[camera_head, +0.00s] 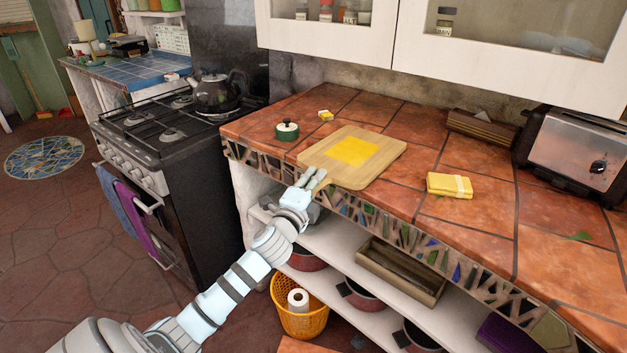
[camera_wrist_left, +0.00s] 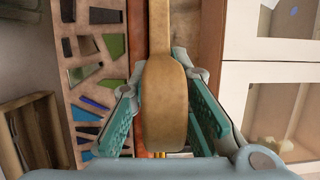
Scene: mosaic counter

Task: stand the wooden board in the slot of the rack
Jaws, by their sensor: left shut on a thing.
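The wooden board (camera_head: 392,152) is pale, with a yellow square on its upper face. It lies roughly flat at the front left of the tiled counter; I cannot tell whether it is slightly raised. My left gripper (camera_head: 316,180) is shut on the board's near left edge. In the left wrist view the board (camera_wrist_left: 166,100) shows edge-on between the two teal-padded fingers (camera_wrist_left: 166,130). A brown, ridged wooden piece (camera_head: 482,129), apparently the rack, stands at the back of the counter beside the toaster. Its slot is not clear from here. My right gripper is not in view.
A green lidded pot (camera_head: 287,131) and a small yellow item (camera_head: 326,115) stand behind and left of the board. A banded yellow bundle (camera_head: 450,185) lies to its right. The toaster (camera_head: 574,155) is at the right. Tiles between bundle and rack are clear.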

